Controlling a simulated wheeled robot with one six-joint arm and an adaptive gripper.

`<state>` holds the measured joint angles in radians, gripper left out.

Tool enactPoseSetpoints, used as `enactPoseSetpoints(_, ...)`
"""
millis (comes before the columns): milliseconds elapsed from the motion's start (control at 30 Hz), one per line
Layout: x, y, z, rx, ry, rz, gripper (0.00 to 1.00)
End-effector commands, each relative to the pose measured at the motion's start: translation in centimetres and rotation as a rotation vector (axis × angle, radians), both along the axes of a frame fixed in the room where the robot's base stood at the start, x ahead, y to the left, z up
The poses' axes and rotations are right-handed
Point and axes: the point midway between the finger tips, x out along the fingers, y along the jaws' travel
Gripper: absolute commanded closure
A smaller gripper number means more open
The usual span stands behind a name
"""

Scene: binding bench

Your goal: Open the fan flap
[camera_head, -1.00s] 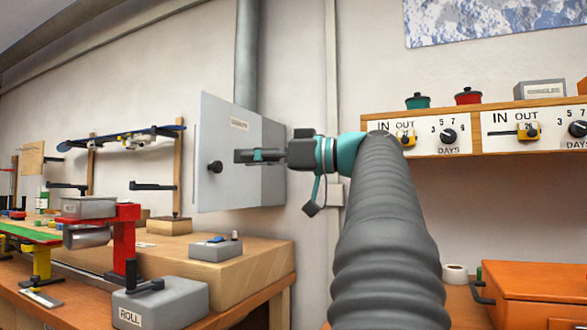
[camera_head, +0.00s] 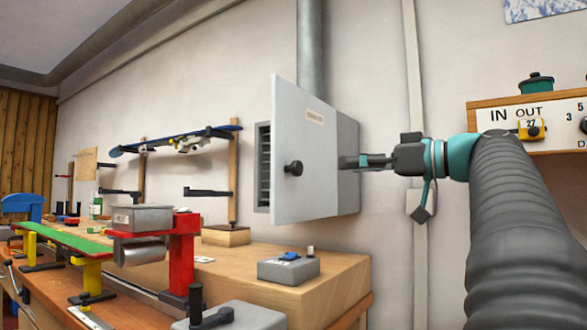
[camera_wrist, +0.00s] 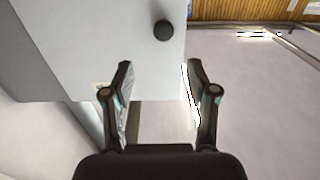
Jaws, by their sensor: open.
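The fan flap (camera_head: 310,190) is a grey panel with a small label and a black knob (camera_head: 293,168) near its left edge. It stands ajar on the wall housing (camera_head: 348,165), its left edge swung out. Dark slats (camera_head: 264,165) of the vent show behind that edge. My gripper (camera_head: 345,162) is open and empty, just right of the flap, in front of the housing's side. In the wrist view the open fingers (camera_wrist: 160,66) show with the flap (camera_wrist: 100,45) and knob (camera_wrist: 163,30) beyond them, apart from the knob.
A wooden block bench (camera_head: 330,285) stands below the flap, holding a grey box (camera_head: 288,268). A red stand (camera_head: 184,250) and grey box (camera_head: 230,318) are at front left. A duct (camera_head: 311,50) rises above the housing. A labelled shelf panel (camera_head: 505,140) is at right.

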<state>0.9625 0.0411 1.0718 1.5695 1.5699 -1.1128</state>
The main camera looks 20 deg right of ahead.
Motion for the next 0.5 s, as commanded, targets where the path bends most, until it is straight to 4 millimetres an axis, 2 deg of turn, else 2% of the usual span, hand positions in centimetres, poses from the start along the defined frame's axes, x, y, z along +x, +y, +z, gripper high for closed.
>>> enactPoseSetpoints(200,3.2,3.0,0.1,0.001,0.001,0.022,0.42)
enactPoseSetpoints(500,7.4,5.9,0.1,0.001,0.001,0.019,0.42)
